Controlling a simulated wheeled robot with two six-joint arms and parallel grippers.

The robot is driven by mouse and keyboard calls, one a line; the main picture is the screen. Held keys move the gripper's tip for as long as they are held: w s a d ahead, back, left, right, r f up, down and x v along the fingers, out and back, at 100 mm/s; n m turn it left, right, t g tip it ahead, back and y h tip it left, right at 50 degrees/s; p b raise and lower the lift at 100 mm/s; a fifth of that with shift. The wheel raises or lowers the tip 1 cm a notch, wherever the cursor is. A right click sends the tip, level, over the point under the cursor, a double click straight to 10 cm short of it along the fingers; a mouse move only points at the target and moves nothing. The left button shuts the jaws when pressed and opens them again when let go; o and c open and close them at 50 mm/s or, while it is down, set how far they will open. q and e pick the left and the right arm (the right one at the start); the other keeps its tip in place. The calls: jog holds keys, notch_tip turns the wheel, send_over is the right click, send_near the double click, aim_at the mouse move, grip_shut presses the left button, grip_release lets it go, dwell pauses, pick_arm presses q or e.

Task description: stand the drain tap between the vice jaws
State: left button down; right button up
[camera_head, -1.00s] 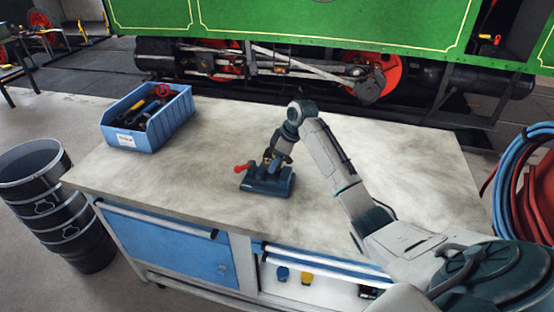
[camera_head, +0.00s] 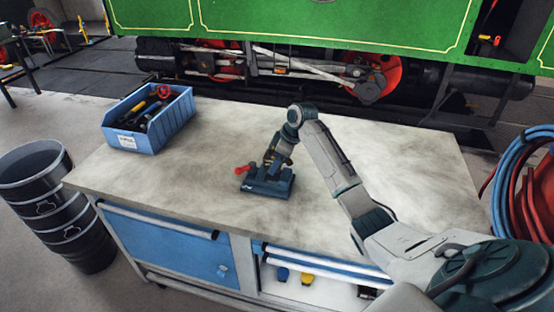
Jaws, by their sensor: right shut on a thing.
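My right gripper (camera_head: 272,163) points down over the vice and is shut on the drain tap. The tap's red handle (camera_head: 243,169) sticks out to the left, just above the vice. The rest of the tap is small and mostly hidden by the gripper and the vice. I cannot tell whether its lower end sits between the jaws or touches them. My left gripper is not in view.
A blue bin (camera_head: 149,122) with dark tools and a red wheel stands at the workbench's (camera_head: 380,150) back left. The bench top around the vice is clear. Black buckets (camera_head: 50,205) stand on the floor at left. Blue and red hoses (camera_head: 527,180) hang at right.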

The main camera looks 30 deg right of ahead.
jog(key=shift+f+p, duration=0.25)
jog(key=shift+p, duration=0.45)
dwell(1.1)
jog(key=shift+f, duration=1.2)
dwell(1.2)
jog(key=shift+f, duration=0.3)
dwell(0.6)
jog(key=shift+f+p, duration=0.2)
jog(key=shift+p, duration=0.25)
dwell(0.8)
jog(key=o, duration=1.6)
jog(key=shift+f, duration=0.1)
jog(key=shift+r, duration=0.2)
jog(key=shift+r+p, duration=3.45)
jog(key=shift+r, duration=0.05)
